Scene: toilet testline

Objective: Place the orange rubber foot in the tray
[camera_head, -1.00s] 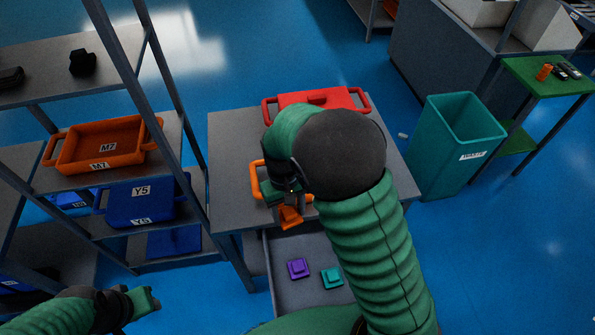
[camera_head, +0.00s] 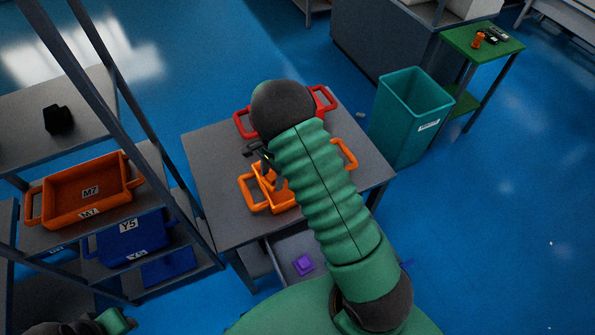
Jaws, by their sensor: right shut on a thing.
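My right gripper (camera_head: 265,165) is over the left part of an orange tray (camera_head: 252,207) on the grey table. It is shut on the orange rubber foot (camera_head: 268,182), a small orange piece just below the fingers. The foot's colour blends with the tray, so I cannot tell whether it touches the tray floor. My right forearm hides much of the tray; its right handle shows beyond the arm. My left gripper (camera_head: 115,322) is low at the bottom left edge, away from the table, and its jaws are unclear.
An open drawer below the table (camera_head: 205,165) holds a purple piece (camera_head: 303,264). A red container (camera_head: 324,98) sits at the table's back, partly hidden. Left is a shelf with an orange M7 tray (camera_head: 72,212) and blue Y5 container (camera_head: 130,243). A teal bin (camera_head: 402,125) stands right.

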